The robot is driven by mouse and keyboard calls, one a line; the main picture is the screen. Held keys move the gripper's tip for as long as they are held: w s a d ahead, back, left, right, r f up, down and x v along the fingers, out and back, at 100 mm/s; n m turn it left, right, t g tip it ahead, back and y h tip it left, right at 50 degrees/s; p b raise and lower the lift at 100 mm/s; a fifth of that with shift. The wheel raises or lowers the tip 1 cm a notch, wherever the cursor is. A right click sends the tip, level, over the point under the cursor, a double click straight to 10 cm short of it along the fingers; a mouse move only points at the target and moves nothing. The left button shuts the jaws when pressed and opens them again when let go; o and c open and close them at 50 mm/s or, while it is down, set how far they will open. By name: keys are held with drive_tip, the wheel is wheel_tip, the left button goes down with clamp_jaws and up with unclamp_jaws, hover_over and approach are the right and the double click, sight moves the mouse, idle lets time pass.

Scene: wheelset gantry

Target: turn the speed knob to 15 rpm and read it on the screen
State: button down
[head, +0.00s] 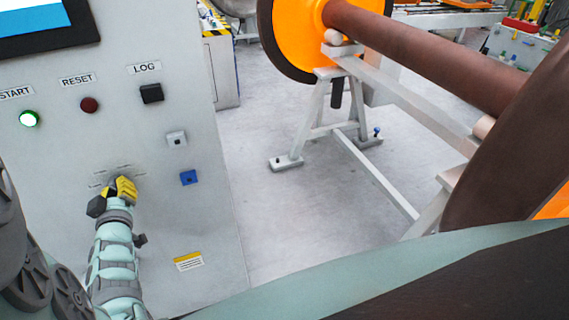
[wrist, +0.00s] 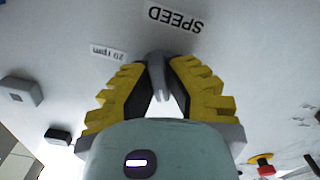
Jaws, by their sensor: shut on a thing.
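The speed knob (wrist: 158,72) is a small grey knob on the control panel, seen between my fingertips in the wrist view. My gripper (wrist: 157,66) is shut on it, with a yellow-padded finger on each side. The upside-down SPEED label (wrist: 176,19) and a "20 rpm" mark (wrist: 108,53) sit near it; I cannot tell which mark the knob points to. In the head view my gripper (head: 119,190) is against the panel and hides the knob. The screen (head: 40,24) shows only its lower part, white and blue, with no readable speed.
The grey panel (head: 175,95) carries a lit green START button (head: 29,118), a red RESET button (head: 89,104) and a black LOG button (head: 151,93). A wheelset (head: 420,55) on a stand is at right, with clear floor between.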

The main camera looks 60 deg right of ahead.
drive_tip(key=m, duration=0.2)
drive_tip(key=m+b, duration=0.1)
drive_tip(key=m, duration=0.1)
drive_tip(key=m+b, duration=0.1)
drive_tip(key=m, duration=0.1)
drive_tip(key=shift+f+m, duration=0.4)
drive_tip(key=m+b, duration=0.2)
drive_tip(key=m, duration=0.2)
drive_tip(key=shift+a, duration=0.1)
idle(0.3)
drive_tip(key=c, duration=1.4)
unclamp_jaws()
drive_tip(key=o, duration=0.4)
drive_tip(key=shift+w+r, duration=0.1)
drive_tip(key=shift+r, duration=0.25)
drive_tip(key=v, duration=1.2)
